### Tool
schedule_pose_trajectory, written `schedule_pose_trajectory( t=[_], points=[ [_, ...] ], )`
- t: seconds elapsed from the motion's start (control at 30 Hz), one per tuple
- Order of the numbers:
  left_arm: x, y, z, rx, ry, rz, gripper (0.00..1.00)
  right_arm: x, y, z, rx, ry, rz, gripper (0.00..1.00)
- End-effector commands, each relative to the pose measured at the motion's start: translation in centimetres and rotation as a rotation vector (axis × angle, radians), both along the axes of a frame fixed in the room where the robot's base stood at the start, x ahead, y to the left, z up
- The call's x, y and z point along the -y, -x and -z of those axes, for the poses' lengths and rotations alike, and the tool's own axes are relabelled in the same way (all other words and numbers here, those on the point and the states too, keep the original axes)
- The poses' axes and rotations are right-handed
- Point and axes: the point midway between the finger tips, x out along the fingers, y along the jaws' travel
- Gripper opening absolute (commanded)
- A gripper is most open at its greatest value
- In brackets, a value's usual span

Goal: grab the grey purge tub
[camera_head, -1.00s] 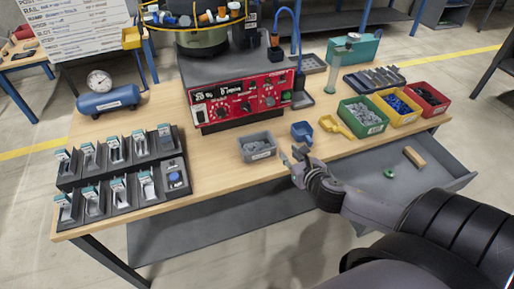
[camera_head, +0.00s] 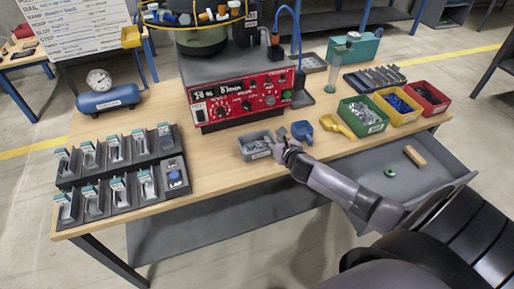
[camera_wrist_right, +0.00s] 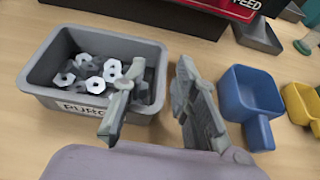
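The grey purge tub (camera_head: 256,145) stands on the wooden table in front of the red control panel. In the right wrist view the tub (camera_wrist_right: 62,98) shows its "PURGE" label and holds several metal nuts. My right gripper (camera_head: 281,144) is at the tub's right side. In the right wrist view the gripper (camera_wrist_right: 155,100) is open; one finger is over the tub's right end and the other is outside it, so the right wall lies between them. Whether the fingers touch the wall, I cannot tell. My left gripper is not in view.
A blue scoop (camera_head: 302,131) stands just right of my right gripper, with a yellow scoop (camera_head: 337,126) beyond it. Green (camera_head: 362,116), yellow (camera_head: 396,107) and red (camera_head: 428,98) bins stand further right. The red control unit (camera_head: 241,101) is behind the tub.

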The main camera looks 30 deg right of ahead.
Motion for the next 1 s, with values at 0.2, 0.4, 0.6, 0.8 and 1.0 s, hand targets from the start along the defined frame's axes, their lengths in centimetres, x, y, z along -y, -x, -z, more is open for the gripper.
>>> schedule_pose_trajectory(
  t=[0.2,0.4,0.6,0.8,1.0],
  points=[
    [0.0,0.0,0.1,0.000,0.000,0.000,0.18,0.3,-1.5,0.7,-0.001,-0.002,-0.001,0.27],
    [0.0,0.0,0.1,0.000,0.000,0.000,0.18,0.3,-1.6,0.7,-0.001,-0.001,-0.001,0.27],
    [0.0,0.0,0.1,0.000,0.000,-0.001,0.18,0.3,-1.6,0.7,-0.001,-0.001,-0.001,0.15],
    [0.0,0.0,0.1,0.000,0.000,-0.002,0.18,0.3,-1.6,0.7,-0.001,-0.001,-0.001,0.02],
    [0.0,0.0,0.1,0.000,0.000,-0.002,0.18,0.3,-1.5,0.7,-0.001,-0.001,-0.001,0.00]
  ],
)
